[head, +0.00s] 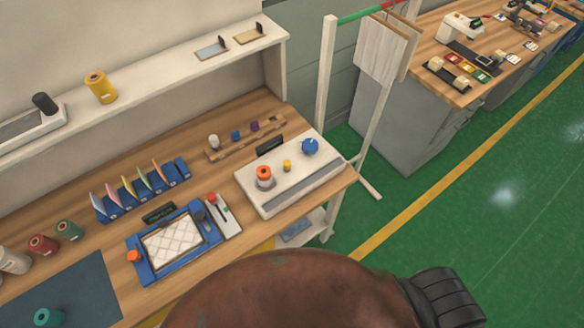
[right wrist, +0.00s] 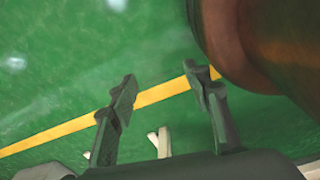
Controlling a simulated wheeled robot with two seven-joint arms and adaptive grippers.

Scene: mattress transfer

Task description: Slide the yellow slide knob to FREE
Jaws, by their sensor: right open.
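A small yellow knob (head: 287,165) stands on the white control panel (head: 300,196) at the right end of the wooden bench. It sits between an orange-red knob (head: 264,174) on its left and a blue knob (head: 310,146) on its right. A FREE marking is too small to read, so I cannot tell the knob's setting. My right gripper (right wrist: 162,78) is open and empty in the right wrist view, above green floor with a yellow line. It is apart from the panel, which that view does not show. My left gripper is not in view.
A blue frame (head: 140,272) with a quilted white pad lies left of the panel, beside a white unit with a red-topped lever (head: 213,200). A dark block (head: 270,145) stands behind the panel. A white post (head: 325,75) rises at the bench's right end. Green floor lies right.

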